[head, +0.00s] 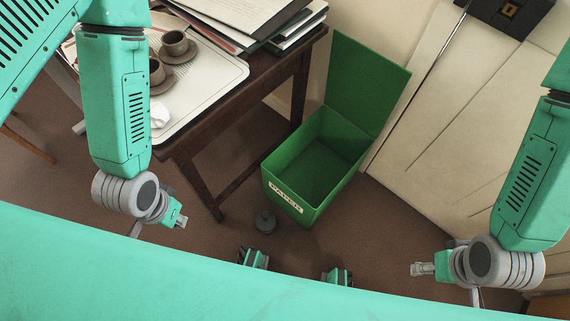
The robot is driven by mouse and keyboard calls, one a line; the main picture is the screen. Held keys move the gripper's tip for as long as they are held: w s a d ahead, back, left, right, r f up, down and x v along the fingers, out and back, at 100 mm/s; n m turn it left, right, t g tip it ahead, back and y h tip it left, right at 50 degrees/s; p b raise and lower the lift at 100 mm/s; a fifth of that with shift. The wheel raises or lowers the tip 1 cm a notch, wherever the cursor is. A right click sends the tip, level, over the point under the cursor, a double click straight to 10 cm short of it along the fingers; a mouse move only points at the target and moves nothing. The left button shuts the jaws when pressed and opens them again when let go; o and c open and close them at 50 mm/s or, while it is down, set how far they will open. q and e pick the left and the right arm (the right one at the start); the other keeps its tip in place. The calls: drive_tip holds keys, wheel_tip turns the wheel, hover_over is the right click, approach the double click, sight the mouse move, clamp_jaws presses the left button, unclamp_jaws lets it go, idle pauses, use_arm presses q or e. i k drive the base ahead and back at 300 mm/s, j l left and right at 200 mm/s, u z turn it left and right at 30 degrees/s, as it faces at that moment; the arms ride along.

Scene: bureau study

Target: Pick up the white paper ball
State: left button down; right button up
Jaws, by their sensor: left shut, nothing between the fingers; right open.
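The white paper ball (158,114) lies on the light tray (205,97) on the dark wooden desk, partly hidden behind my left arm. My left gripper (180,220) is shut and empty. It hangs below the arm in front of the desk, apart from the ball. My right gripper (416,269) is open and empty, low at the right side, far from the desk and the ball.
Two brown cups (175,43) on saucers stand on the tray. Papers and folders (245,18) are stacked behind. A green bin (315,165) labelled PAPER stands open right of the desk (188,148). A dark round object (265,221) is on the floor. A pale door (450,120) is at right.

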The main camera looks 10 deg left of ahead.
sight(159, 115)
drive_tip(key=u, duration=1.45)
drive_tip(key=j+z, duration=0.2)
drive_tip(key=z, duration=0.25)
drive_tip(key=j+z, duration=0.15)
drive_tip(key=z, duration=0.25)
drive_tip(key=k+j+z, duration=0.15)
drive_tip(key=z, duration=0.3)
drive_tip(key=k+j+z, duration=0.1)
drive_tip(key=z, duration=0.3)
drive_tip(key=k+j, duration=0.35)
drive_tip(key=i, duration=0.45)
